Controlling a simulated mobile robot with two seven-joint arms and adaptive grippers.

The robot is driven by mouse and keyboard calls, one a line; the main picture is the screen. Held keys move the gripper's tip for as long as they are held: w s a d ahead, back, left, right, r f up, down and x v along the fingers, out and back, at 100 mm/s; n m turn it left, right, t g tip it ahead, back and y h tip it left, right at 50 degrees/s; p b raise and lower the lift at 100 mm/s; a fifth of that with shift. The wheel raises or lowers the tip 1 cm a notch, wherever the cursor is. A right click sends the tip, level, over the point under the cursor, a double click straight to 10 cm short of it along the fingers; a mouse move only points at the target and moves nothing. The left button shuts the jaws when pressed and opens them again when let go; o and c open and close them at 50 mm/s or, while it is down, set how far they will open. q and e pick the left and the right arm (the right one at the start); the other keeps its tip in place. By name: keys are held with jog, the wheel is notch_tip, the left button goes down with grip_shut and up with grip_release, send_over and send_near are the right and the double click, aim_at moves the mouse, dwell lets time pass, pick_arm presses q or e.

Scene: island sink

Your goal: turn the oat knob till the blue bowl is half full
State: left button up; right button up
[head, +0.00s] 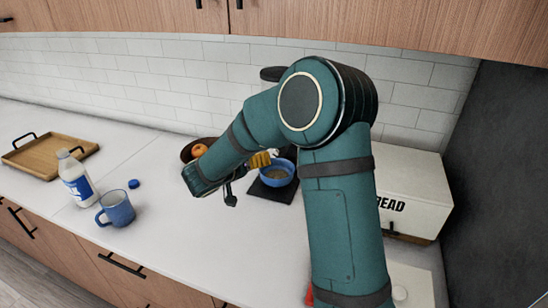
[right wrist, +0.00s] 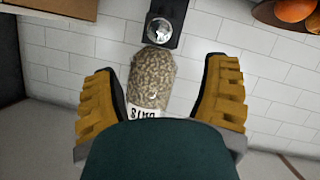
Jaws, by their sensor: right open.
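The blue bowl (head: 276,174) sits on a black base (head: 272,191) on the counter, partly behind my right arm. Something greyish-brown shows inside it; I cannot tell the exact level. In the right wrist view, which is upside down, a clear container of oats (right wrist: 153,77) with a white label joins a black housing with a round silver knob (right wrist: 157,38). My right gripper (right wrist: 163,82) is open, its yellow fingers on either side of the container in the picture. In the head view its fingers (head: 262,159) show near the bowl. My left gripper is out of view.
A white bread box (head: 411,188) stands right of the bowl, and a dark fruit bowl (head: 186,152) left of it. A blue mug (head: 116,208), a milk bottle (head: 75,180), a blue cap (head: 134,184) and a wooden tray (head: 34,160) stand further left. The front counter is clear.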

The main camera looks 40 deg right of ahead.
aim_at(272, 152)
jog(key=b+x, duration=0.1)
jog(key=x, duration=1.2)
jog(key=shift+w+d+b, duration=0.1)
jog(key=shift+d+b, duration=0.15)
jog(key=shift+b, duration=0.05)
jog(key=c, duration=1.2)
